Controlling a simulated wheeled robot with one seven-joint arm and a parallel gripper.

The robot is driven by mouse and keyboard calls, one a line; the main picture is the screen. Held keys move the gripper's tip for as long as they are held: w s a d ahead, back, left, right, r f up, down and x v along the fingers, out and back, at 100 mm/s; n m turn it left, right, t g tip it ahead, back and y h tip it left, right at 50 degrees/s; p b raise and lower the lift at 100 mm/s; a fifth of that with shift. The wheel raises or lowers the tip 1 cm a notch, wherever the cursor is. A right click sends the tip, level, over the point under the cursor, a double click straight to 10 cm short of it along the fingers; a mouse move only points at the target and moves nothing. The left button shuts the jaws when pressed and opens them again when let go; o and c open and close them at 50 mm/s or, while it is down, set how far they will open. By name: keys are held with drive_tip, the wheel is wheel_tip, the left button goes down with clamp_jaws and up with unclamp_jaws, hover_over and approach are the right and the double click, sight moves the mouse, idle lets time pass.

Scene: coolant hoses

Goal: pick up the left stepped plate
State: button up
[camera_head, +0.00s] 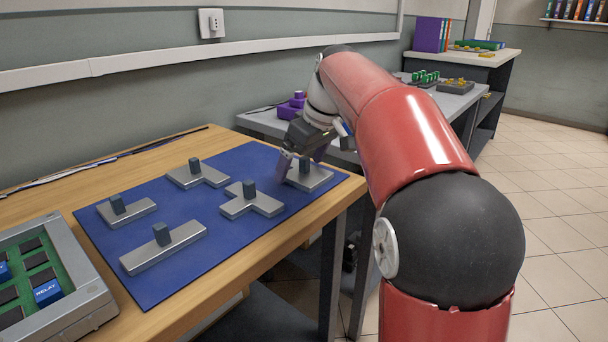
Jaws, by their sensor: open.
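Several grey metal plates, each with a dark upright peg, lie on a blue mat (175,222). One plate with a stepped outline (211,180) lies at the back, left of centre. Another plate with a notched outline (239,208) lies right of centre, nearer to me. I cannot tell for certain which is the left stepped plate. My gripper (303,163) is open over the far-right plate (316,183), with its fingers low around the peg. My gripper partly hides that plate. Whether the fingers touch the peg cannot be seen.
A long bar-shaped plate (182,247) lies at the front of the mat, and a small plate (138,212) at its left. A grey relay tray (75,315) stands at the table's left. Purple parts (291,108) sit on the grey bench behind.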

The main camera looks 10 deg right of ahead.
drive_tip(key=c, duration=1.2)
drive_tip(key=shift+r, duration=0.15)
